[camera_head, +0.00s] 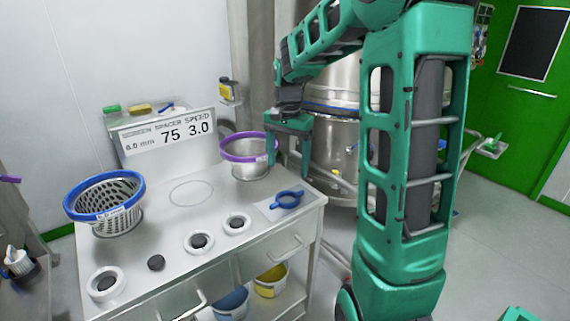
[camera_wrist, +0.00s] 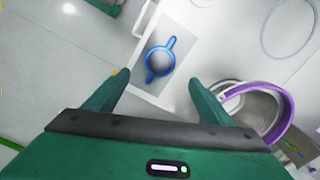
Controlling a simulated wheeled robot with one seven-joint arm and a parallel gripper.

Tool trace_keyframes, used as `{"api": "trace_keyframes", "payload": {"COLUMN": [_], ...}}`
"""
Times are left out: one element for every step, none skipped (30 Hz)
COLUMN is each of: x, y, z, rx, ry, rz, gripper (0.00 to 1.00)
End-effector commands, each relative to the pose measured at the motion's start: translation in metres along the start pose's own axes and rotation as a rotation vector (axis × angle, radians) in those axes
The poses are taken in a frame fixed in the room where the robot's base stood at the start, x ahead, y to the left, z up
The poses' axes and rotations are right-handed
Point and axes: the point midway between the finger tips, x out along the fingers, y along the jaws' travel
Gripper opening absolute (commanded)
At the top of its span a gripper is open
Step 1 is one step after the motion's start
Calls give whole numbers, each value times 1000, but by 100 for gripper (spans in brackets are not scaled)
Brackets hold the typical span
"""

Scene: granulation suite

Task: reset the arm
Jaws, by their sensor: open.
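My gripper (camera_head: 289,140) is green and hangs from my bent arm above the right back part of the metal bench (camera_head: 160,235). Its two fingers point down. In the wrist view my gripper (camera_wrist: 158,88) is open, with nothing between its fingers. Below it lies a blue two-handled ring-shaped part (camera_head: 287,199) on a grey mat; this part also shows in the wrist view (camera_wrist: 172,62). A basket with a purple rim (camera_head: 249,148) stands close beside the fingers in the head view. I cannot tell whether a finger touches its rim.
A blue-rimmed perforated basket (camera_head: 105,196) stands at the bench's left. Several round dark-centred pieces (camera_head: 199,242) line its front. A display panel (camera_head: 170,137) stands at the back. A large steel vessel (camera_head: 335,150) is behind my arm. Floor at the right (camera_head: 510,235) is mostly clear.

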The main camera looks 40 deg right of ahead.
Motion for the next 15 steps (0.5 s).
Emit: {"api": "trace_keyframes", "payload": {"x": [0,0,0,0,0,0,0,0,0,-1,-2,-3,-5,-7,-9], "y": [0,0,0,0,0,0,0,0,1,3,6,11,16,24,34], "z": [0,0,0,0,0,0,0,0,1,2,3,6,8,12,17], "rx": [0,0,0,0,0,0,0,0,-2,-6,-12,-23,-35,-48,-72], "ry": [0,0,0,0,0,0,0,0,1,2,4,8,12,16,22], "rz": [0,0,0,0,0,0,0,0,1,2,3,7,10,13,18], "gripper": [76,76,76,76,76,76,76,76,76,76,76,76,76,76,76]}}
